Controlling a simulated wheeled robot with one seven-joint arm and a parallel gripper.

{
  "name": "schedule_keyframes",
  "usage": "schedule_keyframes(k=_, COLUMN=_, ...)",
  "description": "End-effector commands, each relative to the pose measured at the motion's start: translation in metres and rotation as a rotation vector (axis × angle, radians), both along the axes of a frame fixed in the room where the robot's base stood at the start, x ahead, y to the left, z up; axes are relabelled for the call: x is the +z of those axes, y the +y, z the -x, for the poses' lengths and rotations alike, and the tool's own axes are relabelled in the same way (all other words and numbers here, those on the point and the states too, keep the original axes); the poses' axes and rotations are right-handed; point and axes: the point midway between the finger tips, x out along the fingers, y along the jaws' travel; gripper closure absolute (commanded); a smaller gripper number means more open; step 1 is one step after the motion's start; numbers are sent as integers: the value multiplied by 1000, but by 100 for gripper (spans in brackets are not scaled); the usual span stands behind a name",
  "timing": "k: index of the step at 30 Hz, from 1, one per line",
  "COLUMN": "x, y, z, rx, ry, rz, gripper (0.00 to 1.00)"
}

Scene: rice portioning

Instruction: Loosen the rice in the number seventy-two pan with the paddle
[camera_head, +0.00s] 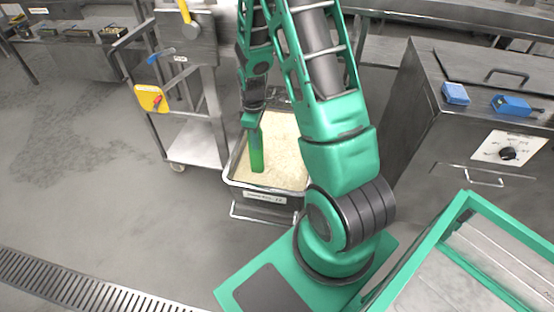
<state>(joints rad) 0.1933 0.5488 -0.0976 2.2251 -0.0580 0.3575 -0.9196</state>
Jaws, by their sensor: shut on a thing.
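The pan (234,176) is a metal tray of pale rice (284,150), with a small label on its front edge whose text is too small to read surely. The paddle (257,158) is green and stands nearly upright, its lower end at the rice in the left part of the pan. My gripper (250,117) is above the paddle and shut on its upper end. The fingertips are small and partly hidden. My green arm covers the right side of the pan.
A metal rack with a lower shelf (195,146) stands left of the pan, with a yellow item (151,98) hanging on it. A steel cabinet (440,130) carrying blue items (511,105) stands at the right. The floor at left is open, with a drain grate (80,296) at lower left.

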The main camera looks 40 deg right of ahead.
Motion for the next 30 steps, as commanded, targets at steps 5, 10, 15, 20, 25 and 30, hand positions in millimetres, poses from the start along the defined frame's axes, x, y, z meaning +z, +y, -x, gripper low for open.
schedule_keyframes(k=5, x=0, y=-15, z=5, rx=-3, ry=-1, rz=1, gripper=100)
schedule_keyframes(k=10, x=0, y=-29, z=10, rx=-3, ry=0, rz=1, gripper=100)
schedule_keyframes(k=15, x=0, y=-43, z=14, rx=-4, ry=0, rz=1, gripper=100)
schedule_keyframes(k=20, x=0, y=-56, z=18, rx=-3, ry=0, rz=0, gripper=100)
schedule_keyframes(k=25, x=0, y=-65, z=22, rx=-3, ry=0, rz=0, gripper=100)
schedule_keyframes(k=30, x=0, y=-68, z=25, rx=-3, ry=0, rz=0, gripper=100)
